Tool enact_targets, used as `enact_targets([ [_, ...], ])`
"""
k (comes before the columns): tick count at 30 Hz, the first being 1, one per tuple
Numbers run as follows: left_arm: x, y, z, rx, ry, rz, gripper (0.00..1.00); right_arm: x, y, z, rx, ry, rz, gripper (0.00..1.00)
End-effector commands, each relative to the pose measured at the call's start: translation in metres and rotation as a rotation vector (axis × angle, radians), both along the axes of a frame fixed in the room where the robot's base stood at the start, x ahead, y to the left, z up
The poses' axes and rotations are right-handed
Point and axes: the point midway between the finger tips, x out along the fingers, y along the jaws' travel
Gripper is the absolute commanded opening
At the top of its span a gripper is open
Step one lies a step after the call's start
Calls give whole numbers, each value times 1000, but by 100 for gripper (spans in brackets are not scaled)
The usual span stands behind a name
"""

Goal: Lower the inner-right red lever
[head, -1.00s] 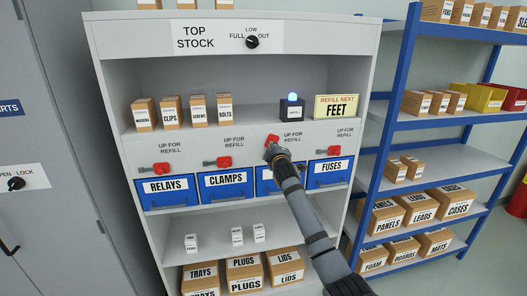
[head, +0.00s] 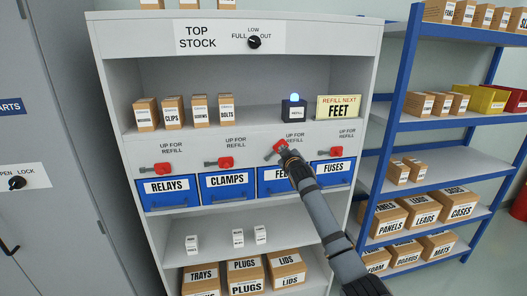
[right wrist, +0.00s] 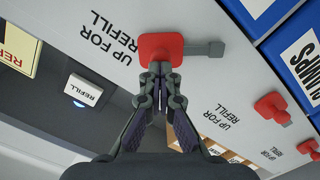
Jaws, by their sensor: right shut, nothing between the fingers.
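The inner-right red lever (head: 279,146) is on the cabinet front above the FEET bin (head: 281,175). It is tilted, with its red end higher than its grey pivot end, unlike the near-level levers beside it. My right gripper (head: 286,153) is shut and empty, at the lever's red end. In the right wrist view the closed fingertips (right wrist: 160,70) meet the edge of the red block (right wrist: 159,47); whether they press on it I cannot tell. My right forearm hides part of the FEET bin. My left gripper is not in view.
Other red levers sit above RELAYS (head: 162,168), CLAMPS (head: 226,162) and FUSES (head: 333,149). A refill box with a lit blue lamp (head: 293,107) and a FEET sign (head: 338,107) stand on the shelf above. A blue rack (head: 388,130) stands to the right.

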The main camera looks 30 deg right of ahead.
Motion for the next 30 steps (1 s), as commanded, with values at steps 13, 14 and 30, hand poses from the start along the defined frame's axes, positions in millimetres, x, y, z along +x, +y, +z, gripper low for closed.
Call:
enact_targets([
  [13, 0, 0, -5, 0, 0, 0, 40, -1, -6, -7, 107, -24, 0, 0],
  [14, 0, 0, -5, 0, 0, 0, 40, -1, -7, -8, 113, -25, 0, 0],
  [30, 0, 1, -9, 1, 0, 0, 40, -3, -11, -14, 217, -48, 0, 0],
])
